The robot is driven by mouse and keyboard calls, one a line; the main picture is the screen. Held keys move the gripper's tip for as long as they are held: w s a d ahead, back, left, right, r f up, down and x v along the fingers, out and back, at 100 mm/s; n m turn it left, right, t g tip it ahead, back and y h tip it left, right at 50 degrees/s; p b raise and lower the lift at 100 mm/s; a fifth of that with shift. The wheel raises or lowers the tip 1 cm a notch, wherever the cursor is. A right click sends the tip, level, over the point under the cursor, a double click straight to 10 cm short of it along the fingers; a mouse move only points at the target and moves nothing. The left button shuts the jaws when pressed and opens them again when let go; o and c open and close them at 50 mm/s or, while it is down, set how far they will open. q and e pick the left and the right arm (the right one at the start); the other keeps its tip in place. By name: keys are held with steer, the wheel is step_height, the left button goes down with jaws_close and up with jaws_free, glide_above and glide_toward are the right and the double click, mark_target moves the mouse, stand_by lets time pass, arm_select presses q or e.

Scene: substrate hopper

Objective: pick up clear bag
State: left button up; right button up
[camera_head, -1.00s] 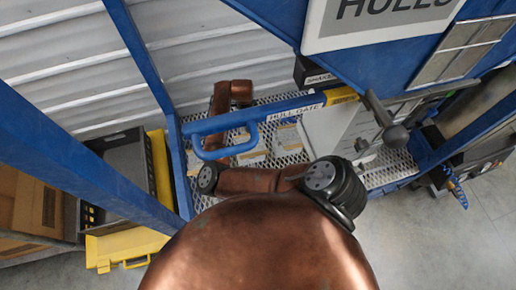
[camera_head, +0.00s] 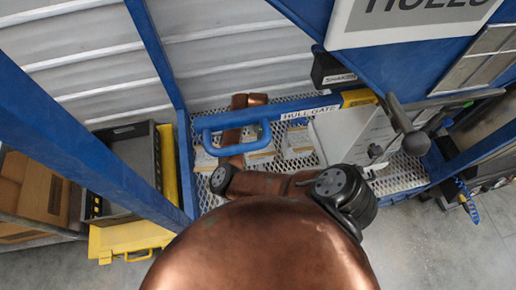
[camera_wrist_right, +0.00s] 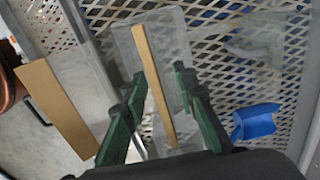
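In the right wrist view a flat clear bag (camera_wrist_right: 178,50) with a long tan strip (camera_wrist_right: 155,85) lies over a white mesh surface. My right gripper (camera_wrist_right: 160,78) has its green fingers spread, one on each side of the strip. Whether the fingers touch the bag cannot be told. In the head view several pale packets (camera_head: 260,153) lie on the mesh shelf (camera_head: 210,198), partly hidden behind the blue handle and my arm. Neither gripper can be made out in the head view.
A blue bar with a looped handle (camera_head: 262,138), labelled HULL GATE, crosses above the shelf. A white panel (camera_head: 345,130) stands to its right. Another tan strip (camera_wrist_right: 57,108) and a blue piece (camera_wrist_right: 255,121) flank the bag. A dark crate (camera_head: 137,160) is at left.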

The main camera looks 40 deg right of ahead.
steer(key=shift+c, duration=0.4)
jaws_close()
steer(key=shift+r, duration=0.1)
